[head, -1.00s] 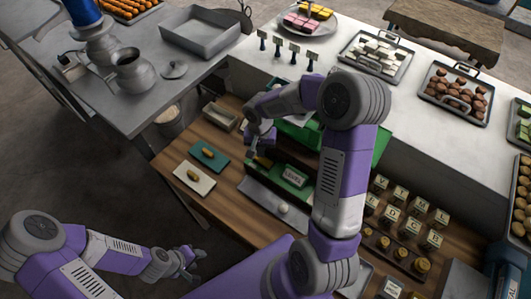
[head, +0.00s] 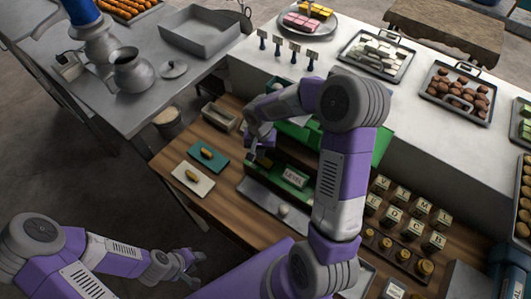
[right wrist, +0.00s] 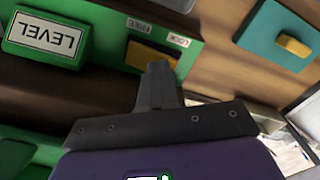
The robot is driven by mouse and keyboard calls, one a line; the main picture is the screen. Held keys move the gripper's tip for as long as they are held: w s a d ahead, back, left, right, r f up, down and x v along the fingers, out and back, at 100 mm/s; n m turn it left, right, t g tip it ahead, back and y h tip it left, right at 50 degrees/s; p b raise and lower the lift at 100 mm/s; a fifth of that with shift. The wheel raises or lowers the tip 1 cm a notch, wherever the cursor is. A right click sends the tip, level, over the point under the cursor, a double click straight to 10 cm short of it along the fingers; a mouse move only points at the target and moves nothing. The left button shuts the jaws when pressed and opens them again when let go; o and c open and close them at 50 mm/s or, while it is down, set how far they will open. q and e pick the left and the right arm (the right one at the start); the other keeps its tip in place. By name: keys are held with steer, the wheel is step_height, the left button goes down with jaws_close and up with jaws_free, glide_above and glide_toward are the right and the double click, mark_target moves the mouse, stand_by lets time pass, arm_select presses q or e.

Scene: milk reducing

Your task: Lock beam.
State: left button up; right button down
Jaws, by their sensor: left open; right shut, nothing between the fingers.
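The green device (head: 380,146) stands on the wooden shelf, mostly behind my right arm. Its LEVEL plate (head: 294,178) faces up and shows upside down in the right wrist view (right wrist: 45,40). Beside it are small FREE (right wrist: 138,25) and LOCK (right wrist: 178,41) labels. A yellow slider piece (right wrist: 134,54) lies just below these labels, partly hidden by my fingers. My right gripper (right wrist: 157,68) is shut and empty, its tips overlapping the yellow piece; I cannot tell whether they touch. It also shows in the head view (head: 254,156). My left gripper (head: 197,268) is open, away from the device, at lower left.
Lettered blocks (head: 412,228) and brass weights (head: 385,243) stand at right. A white counter with trays rises behind.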

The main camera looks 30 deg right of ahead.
steer(key=shift+w+d+f+b, duration=0.1)
steer(key=shift+w+f+b, duration=0.05)
steer(key=shift+f+b, duration=0.4)
steer(key=shift+r+p, duration=2.35)
steer(key=shift+r, duration=1.2)
steer(key=shift+s, duration=0.2)
